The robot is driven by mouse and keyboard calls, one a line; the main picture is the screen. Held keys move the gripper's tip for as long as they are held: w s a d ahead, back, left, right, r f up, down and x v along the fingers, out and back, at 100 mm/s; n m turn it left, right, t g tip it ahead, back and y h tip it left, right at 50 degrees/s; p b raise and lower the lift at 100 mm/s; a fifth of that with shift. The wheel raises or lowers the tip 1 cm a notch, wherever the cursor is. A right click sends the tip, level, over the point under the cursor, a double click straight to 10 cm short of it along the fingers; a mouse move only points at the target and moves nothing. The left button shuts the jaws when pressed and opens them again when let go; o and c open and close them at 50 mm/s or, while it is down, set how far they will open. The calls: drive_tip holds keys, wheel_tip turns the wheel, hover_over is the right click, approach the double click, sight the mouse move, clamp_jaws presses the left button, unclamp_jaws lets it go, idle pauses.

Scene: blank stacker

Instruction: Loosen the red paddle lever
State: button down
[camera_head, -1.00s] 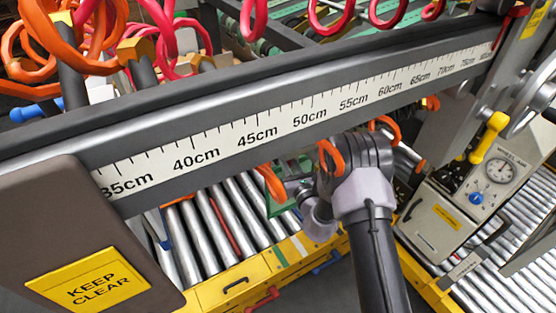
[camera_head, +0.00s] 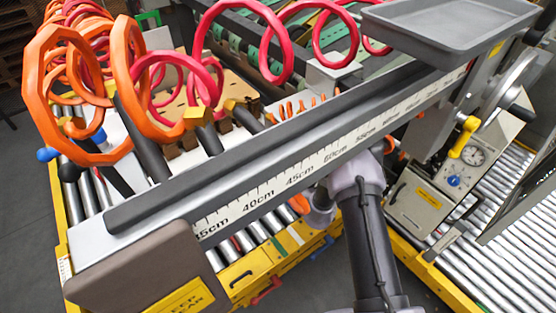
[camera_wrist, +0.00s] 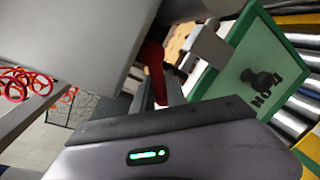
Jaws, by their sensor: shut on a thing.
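The red paddle lever (camera_wrist: 153,62) shows in the upper middle of the wrist view, beside a large pale grey block. My gripper (camera_wrist: 160,93) reaches up to it from the dark body with the green light. It is shut on the lever's lower part, between two grey fingers; the contact is partly hidden. In the head view my arm runs up from the bottom right of centre and its end passes behind the long scale beam (camera_head: 290,160), so my gripper and the lever are hidden there.
A green-framed panel (camera_wrist: 225,75) with a black knob stands close right in the wrist view. Orange coils (camera_head: 75,95) and red coils hang at the upper left. A grey tray (camera_head: 450,25) is at top right, above a grey gauge box (camera_head: 425,205) and rollers.

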drive_tip(key=shift+r+m, duration=0.1)
drive_tip(key=shift+m, duration=0.2)
idle(0.4)
drive_tip(key=c, duration=1.3)
unclamp_jaws()
drive_tip(key=shift+c, duration=0.2)
drive_tip(key=p+v, duration=0.3)
drive_tip(key=v, duration=1.4)
drive_tip(key=shift+s, duration=0.2)
drive_tip(key=shift+r, duration=0.1)
